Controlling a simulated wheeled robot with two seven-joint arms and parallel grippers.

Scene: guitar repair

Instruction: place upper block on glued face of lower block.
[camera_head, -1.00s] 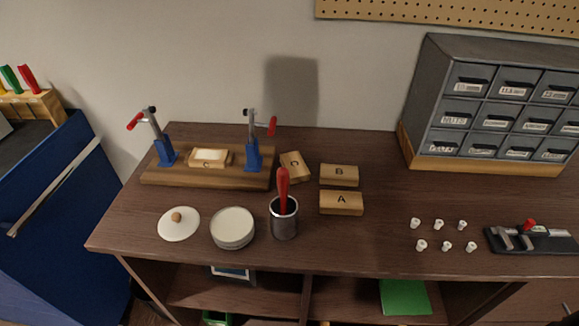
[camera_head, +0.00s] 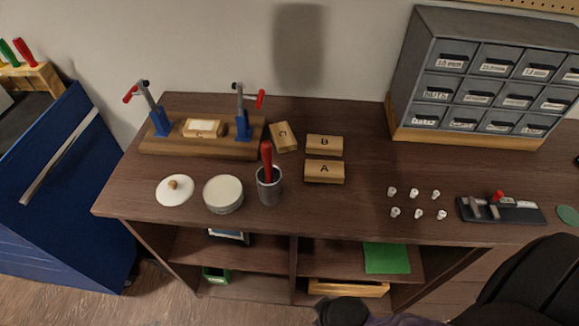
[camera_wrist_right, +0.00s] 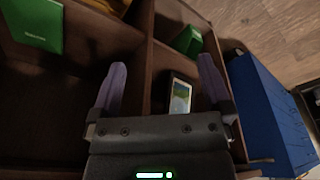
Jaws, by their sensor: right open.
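The lower block, marked C (camera_head: 203,129), lies in the wooden clamp fixture between two blue clamps; its top face is pale. A loose wooden block marked C (camera_head: 283,137) lies tilted on the table just right of the fixture. Block B (camera_head: 324,143) and block A (camera_head: 324,171) lie to its right, A in front of B. My right gripper (camera_wrist_right: 160,82) is open and empty in the right wrist view, its purple fingers apart in front of the shelves below the tabletop. Dark parts of my right arm show at the lower right of the head view. My left gripper is not in view.
A glue brush in a metal cup (camera_head: 269,187), a round tin (camera_head: 223,194) and a knobbed lid (camera_head: 174,190) stand along the table front. Several white pegs (camera_head: 415,203) and a black jig (camera_head: 500,210) are to the right. A drawer cabinet (camera_head: 480,80) stands behind.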

